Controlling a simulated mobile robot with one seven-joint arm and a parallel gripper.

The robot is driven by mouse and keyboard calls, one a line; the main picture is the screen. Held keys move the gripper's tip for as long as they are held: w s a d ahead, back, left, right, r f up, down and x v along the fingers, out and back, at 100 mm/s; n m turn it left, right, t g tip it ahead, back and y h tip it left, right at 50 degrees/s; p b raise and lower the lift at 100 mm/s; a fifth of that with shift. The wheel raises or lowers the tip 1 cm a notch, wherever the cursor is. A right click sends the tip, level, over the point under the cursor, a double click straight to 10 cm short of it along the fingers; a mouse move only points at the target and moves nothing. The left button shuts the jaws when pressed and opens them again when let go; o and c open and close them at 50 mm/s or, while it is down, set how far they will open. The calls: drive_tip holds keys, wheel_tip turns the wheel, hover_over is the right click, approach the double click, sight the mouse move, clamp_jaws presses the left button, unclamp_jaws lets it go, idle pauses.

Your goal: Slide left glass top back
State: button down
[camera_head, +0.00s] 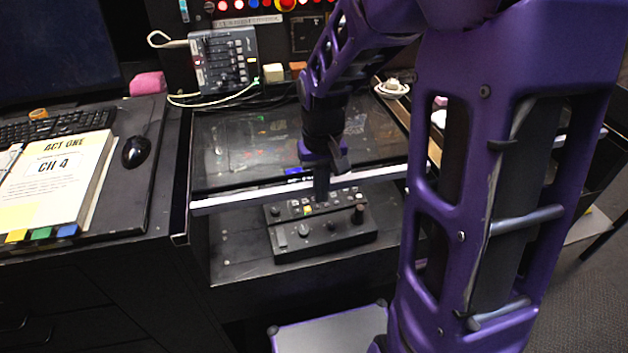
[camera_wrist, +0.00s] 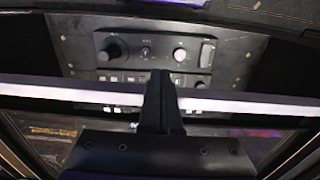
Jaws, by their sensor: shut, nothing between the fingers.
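The glass top (camera_head: 245,150) is a dark, reflective pane with a white front edge strip. It lies over the rear of the left console bay, and the front of the bay is uncovered. My gripper (camera_head: 321,190) is shut and empty, pointing down at the front edge strip, right of its middle. In the wrist view, my closed fingers (camera_wrist: 161,85) cross in front of the white edge strip (camera_wrist: 70,95). I cannot tell whether they touch it. My arm hides part of the pane.
A black control box (camera_head: 325,236) with knobs and buttons sits in the open front of the bay. Left are a script binder (camera_head: 60,175), mouse (camera_head: 135,151) and keyboard (camera_head: 60,124). A small mixer (camera_head: 222,62) with cables stands behind the glass.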

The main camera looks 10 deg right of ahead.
sight(295, 122)
drive_tip(key=shift+w+p, duration=0.7)
drive_tip(key=shift+w, duration=3.4)
drive_tip(key=shift+w+r+p, duration=0.1)
drive_tip(key=shift+w+p, duration=1.1)
drive_tip(key=shift+w, duration=3.3)
drive_tip(key=shift+w+p, duration=2.25)
drive_tip(key=shift+w, duration=2.25)
